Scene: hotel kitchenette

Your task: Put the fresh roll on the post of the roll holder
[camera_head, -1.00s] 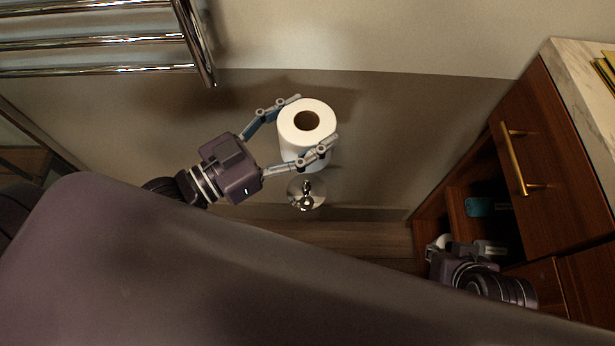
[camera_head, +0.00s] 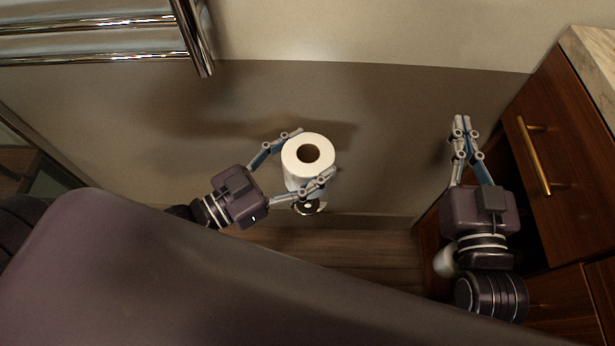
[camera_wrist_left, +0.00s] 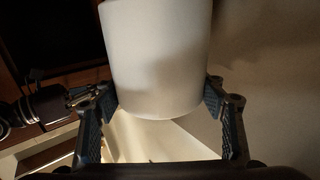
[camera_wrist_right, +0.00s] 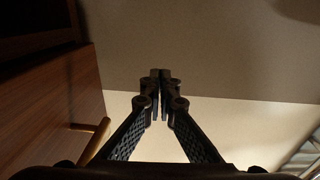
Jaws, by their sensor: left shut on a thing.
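The fresh roll (camera_head: 309,154), white with a brown core hole facing up, is held between the two fingers of my left gripper (camera_head: 315,152). It looks roughly upright. The left wrist view shows the roll (camera_wrist_left: 157,60) with a finger on each side. The roll holder (camera_head: 313,208) shows only as a bit of its shiny round base below the roll in the picture. Its post is hidden, and I cannot tell whether the roll is around it or above it. My right gripper (camera_head: 462,121) is empty, its fingertips together, well to the right of the roll.
A wooden cabinet (camera_head: 560,145) with a brass handle (camera_head: 536,160) stands at the right, close to my right gripper. A chrome towel rail (camera_head: 100,58) is on the wall at upper left. Wooden floor (camera_head: 350,245) shows below the holder. The wall between the grippers is clear.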

